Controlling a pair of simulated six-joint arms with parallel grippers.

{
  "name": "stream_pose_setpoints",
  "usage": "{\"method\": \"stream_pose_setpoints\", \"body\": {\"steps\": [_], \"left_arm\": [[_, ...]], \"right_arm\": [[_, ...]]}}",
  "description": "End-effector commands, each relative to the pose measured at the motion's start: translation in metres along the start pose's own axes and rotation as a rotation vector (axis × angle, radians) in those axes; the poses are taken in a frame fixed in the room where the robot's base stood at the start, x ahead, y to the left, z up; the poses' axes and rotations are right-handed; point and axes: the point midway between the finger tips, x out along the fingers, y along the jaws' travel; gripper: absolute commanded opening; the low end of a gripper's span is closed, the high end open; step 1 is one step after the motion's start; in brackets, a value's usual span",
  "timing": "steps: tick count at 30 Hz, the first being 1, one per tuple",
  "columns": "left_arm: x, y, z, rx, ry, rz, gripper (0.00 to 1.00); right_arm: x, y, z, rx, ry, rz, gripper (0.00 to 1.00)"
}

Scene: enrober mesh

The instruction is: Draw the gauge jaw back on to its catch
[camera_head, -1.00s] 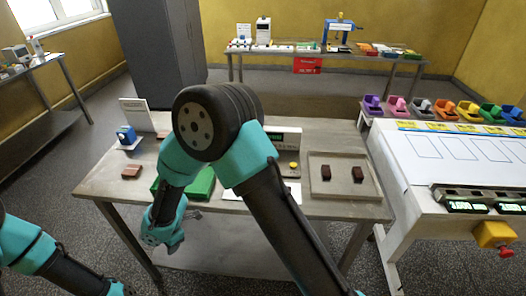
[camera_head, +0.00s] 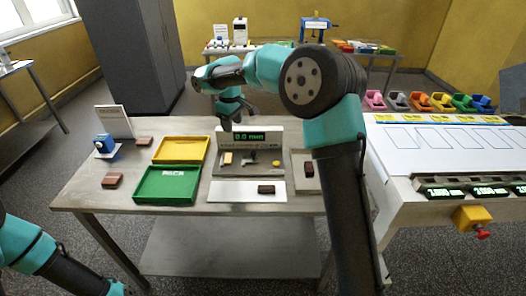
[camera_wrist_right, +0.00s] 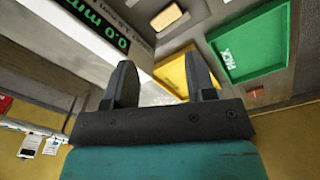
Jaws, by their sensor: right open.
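The gauge (camera_head: 249,139) stands at the back of the steel table, its green display reading 0.0 mm. On its ledge are a tan block (camera_head: 228,158), a small grey part and a yellow button (camera_head: 276,163); I cannot tell which part is the jaw or its catch. My right gripper (camera_head: 238,118) hangs above the gauge's top edge, open and empty. In the right wrist view, its spread fingers (camera_wrist_right: 163,80) show with the display (camera_wrist_right: 95,25) to the left and the tan block (camera_wrist_right: 166,17) beyond.
A yellow tray (camera_head: 181,139) and a green tray (camera_head: 138,194) lie left of the gauge. A dark brown block (camera_head: 266,189) lies on the white plate (camera_head: 228,196) in front. My right arm partly hides the grey tray (camera_head: 299,156) at right.

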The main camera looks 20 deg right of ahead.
Motion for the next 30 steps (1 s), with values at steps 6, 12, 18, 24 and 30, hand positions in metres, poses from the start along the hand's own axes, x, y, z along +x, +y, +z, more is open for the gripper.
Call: {"method": "stream_pose_setpoints", "body": {"steps": [6, 12, 18, 24, 30], "left_arm": [[0.0, 0.0, 0.0, 0.0, 0.0, 0.0, 0.0], [0.0, 0.0, 0.0, 0.0, 0.0, 0.0, 0.0], [0.0, 0.0, 0.0, 0.0, 0.0, 0.0, 0.0], [0.0, 0.0, 0.0, 0.0, 0.0, 0.0, 0.0], [0.0, 0.0, 0.0, 0.0, 0.0, 0.0, 0.0]], "right_arm": [[-0.033, 0.042, 0.04, 0.271, -0.041, -0.031, 0.51], [-0.034, 0.043, 0.042, 0.28, -0.043, -0.032, 0.51], [-0.031, 0.043, 0.042, 0.278, -0.044, -0.032, 0.51], [-0.016, 0.042, 0.042, 0.277, -0.045, -0.032, 0.51], [0.016, 0.041, 0.044, 0.277, -0.047, -0.032, 0.51]]}}
